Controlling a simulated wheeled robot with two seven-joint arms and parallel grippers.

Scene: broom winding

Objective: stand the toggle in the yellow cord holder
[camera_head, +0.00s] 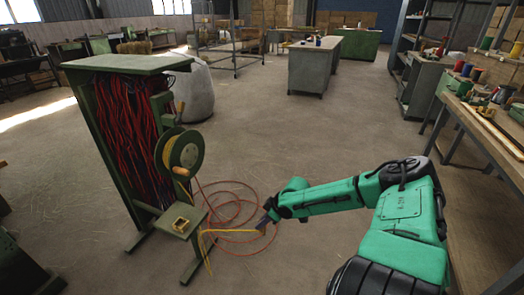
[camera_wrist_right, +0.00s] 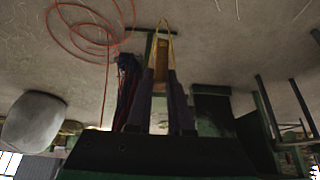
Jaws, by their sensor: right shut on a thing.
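In the head view the toggle is hidden by the gripper. My left gripper is out of view.
The green stand (camera_head: 85,120) holds hanging red cords (camera_head: 135,130) and a yellow reel (camera_head: 183,152) with a wooden handle above the shelf. A red cord (camera_head: 232,195) lies coiled on the floor. A workbench (camera_head: 485,130) stands at the right.

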